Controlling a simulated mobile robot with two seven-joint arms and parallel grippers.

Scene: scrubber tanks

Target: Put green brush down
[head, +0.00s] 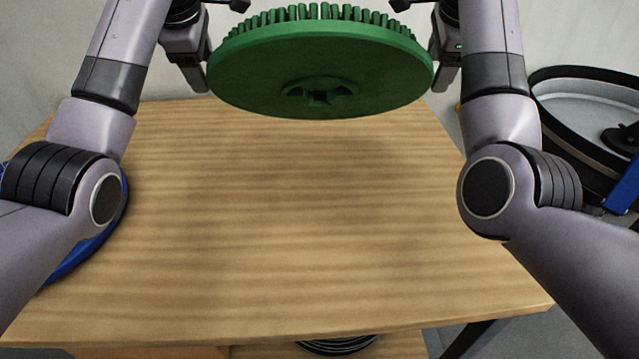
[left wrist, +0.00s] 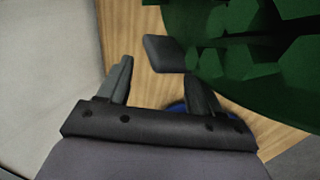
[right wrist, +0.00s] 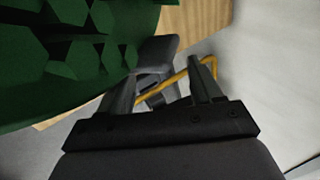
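The green brush (head: 320,75) is a large round disc with bristles along its upper side and a hub socket in its flat face. It is held up above the wooden table (head: 280,230), tilted, with a soft shadow below. My left gripper (head: 200,72) is at its left edge and my right gripper (head: 446,72) at its right edge. In both wrist views the fingers stand apart with nothing visible between them. The brush lies beside one finger of each, in the left wrist view (left wrist: 235,60) and the right wrist view (right wrist: 70,55). Exact contact is unclear.
The tabletop's middle is clear. A blue round object (head: 85,250) lies at the table's left side, partly behind my left arm. A black-rimmed tank (head: 585,100) with a blue part (head: 625,190) stands at the right. A black ringed object (head: 335,346) shows below the table's front edge.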

